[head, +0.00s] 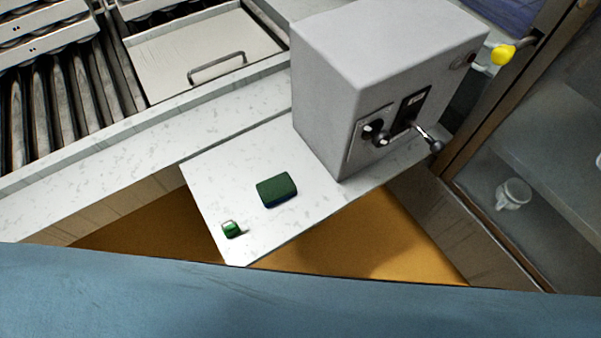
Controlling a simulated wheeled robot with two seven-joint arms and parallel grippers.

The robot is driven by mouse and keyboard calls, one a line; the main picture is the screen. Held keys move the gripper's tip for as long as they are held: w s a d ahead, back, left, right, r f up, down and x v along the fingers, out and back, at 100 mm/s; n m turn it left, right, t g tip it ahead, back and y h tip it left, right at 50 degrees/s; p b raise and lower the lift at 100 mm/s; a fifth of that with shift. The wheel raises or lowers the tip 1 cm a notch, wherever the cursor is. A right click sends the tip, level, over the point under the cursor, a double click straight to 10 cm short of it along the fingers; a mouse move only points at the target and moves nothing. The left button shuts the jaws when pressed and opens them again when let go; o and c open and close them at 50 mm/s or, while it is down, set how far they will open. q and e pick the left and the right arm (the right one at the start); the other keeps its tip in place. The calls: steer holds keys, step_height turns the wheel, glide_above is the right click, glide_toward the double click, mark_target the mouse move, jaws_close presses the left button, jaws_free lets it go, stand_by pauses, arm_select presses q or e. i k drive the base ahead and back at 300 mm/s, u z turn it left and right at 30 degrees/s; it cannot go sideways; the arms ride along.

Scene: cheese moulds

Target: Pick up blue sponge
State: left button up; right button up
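A sponge (277,191) with a dark green top and a dark blue lower edge lies flat on a light marbled shelf (222,170). It is near the middle of the head view, to the left of a grey box. Its underside is hidden. Neither my left nor my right gripper is in view, and nothing touches the sponge from above.
A small green and white item (232,229) lies near the shelf's front corner. A grey control box (325,110) with knobs and a lever stands at the right. A roller conveyor (60,105) and handled lid (205,55) are behind. A blue surface (250,305) spans the bottom.

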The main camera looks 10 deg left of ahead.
mark_target(279, 188)
steer(key=u, duration=2.55)
steer(key=k, duration=1.25)
steer(key=z, duration=1.8)
steer(key=i, duration=0.5)
steer(key=u, duration=0.05)
